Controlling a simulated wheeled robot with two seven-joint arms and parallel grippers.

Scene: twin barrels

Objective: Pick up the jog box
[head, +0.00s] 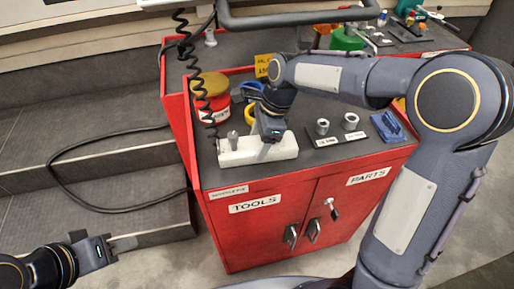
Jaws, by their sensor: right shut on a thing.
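A white box (285,149), which I take to be the jog box, lies on the dark top of the red cabinet near its front left edge. A small grey knob (232,139) stands up from its left part, and a black coiled cord (188,60) hangs down close to its left end. My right gripper (270,143) points down at the middle of the white box and is shut on it; the fingertips are mostly hidden. I cannot tell whether the box is clear of the top. My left gripper (124,246) is at lower left, away from the cabinet, and its finger gap is unclear.
A red jar with a yellow lid (212,96) stands behind the box. Two metal nuts (322,127) and a blue part (389,127) are to its right. A black cable (60,180) loops over the grey steps. Behind, a red bench carries a green item (346,39).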

